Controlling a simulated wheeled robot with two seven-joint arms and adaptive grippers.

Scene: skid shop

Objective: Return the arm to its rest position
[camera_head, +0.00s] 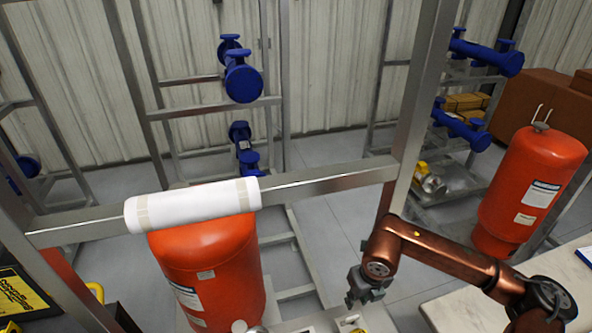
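My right arm, copper-coloured, comes in from the lower right and bends down at its wrist. My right gripper (362,294) is small and dark grey, and hangs at the lower middle, right of the near red tank (212,262). No held object can be made out in it, and its fingers are too small to tell open from shut. My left gripper is not in view. A white wrapped roll (193,205) sits around the metal crossbar (325,180) above the near tank.
A metal upright (413,110) stands behind my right arm. A second red tank (530,190) stands at the right, near a pale worktop (465,305). Blue pipe fittings (242,82) sit on racks behind. A yellow-and-black sign (22,295) is at the lower left. Grey floor shows between the frames.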

